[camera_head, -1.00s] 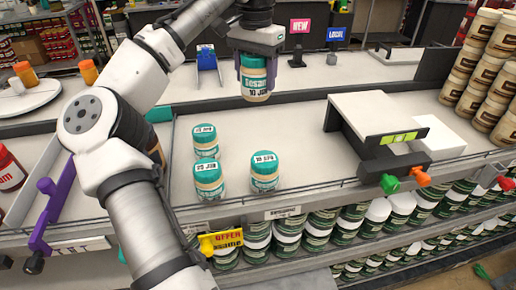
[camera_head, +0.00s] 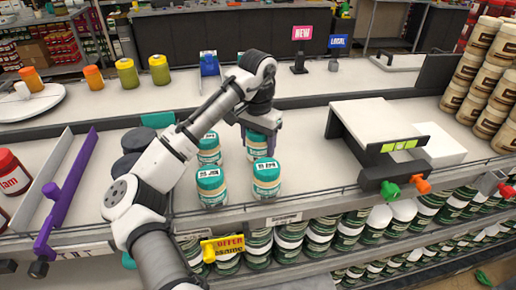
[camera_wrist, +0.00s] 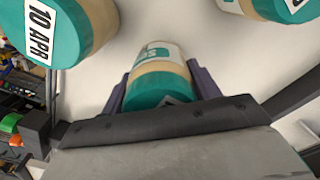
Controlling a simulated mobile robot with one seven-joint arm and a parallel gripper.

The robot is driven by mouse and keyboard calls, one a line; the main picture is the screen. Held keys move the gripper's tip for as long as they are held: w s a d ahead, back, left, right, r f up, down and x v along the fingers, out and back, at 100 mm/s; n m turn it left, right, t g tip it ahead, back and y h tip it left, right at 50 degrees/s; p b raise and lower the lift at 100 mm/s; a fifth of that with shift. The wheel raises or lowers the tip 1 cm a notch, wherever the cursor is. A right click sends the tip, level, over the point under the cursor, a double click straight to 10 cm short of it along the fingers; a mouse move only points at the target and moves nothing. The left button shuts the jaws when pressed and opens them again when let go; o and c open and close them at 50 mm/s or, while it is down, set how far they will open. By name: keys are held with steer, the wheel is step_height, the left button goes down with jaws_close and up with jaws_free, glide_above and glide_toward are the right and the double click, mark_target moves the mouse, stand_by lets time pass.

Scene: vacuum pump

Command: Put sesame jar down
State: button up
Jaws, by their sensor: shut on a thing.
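My gripper (camera_head: 259,130) is shut on a sesame jar (camera_head: 256,150) with a teal lid and a tan and white body. The jar is low at the shelf surface, behind the front right jar; whether its base touches is hidden. The wrist view shows the same held jar (camera_wrist: 158,72) between my purple fingers. Similar teal-lidded jars stand nearby: one at the back left (camera_head: 209,155), one at the front left (camera_head: 211,190) and one at the front right (camera_head: 266,182). The wrist view shows a jar marked 10 APR (camera_wrist: 72,28) at left and another (camera_wrist: 268,8) at top right.
The white shelf (camera_head: 308,160) is clear right of the jars, up to a white and black stand (camera_head: 375,125). A purple divider (camera_head: 68,190) stands at left. The yellow offer tag (camera_head: 222,246) hangs on the front edge.

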steer(key=shift+f, duration=1.25)
steer(key=shift+f, duration=0.15)
steer(key=o, duration=1.3)
step_height(320, 180, up, 12)
steer(key=shift+r+b, duration=0.15)
steer(key=shift+b, duration=0.35)
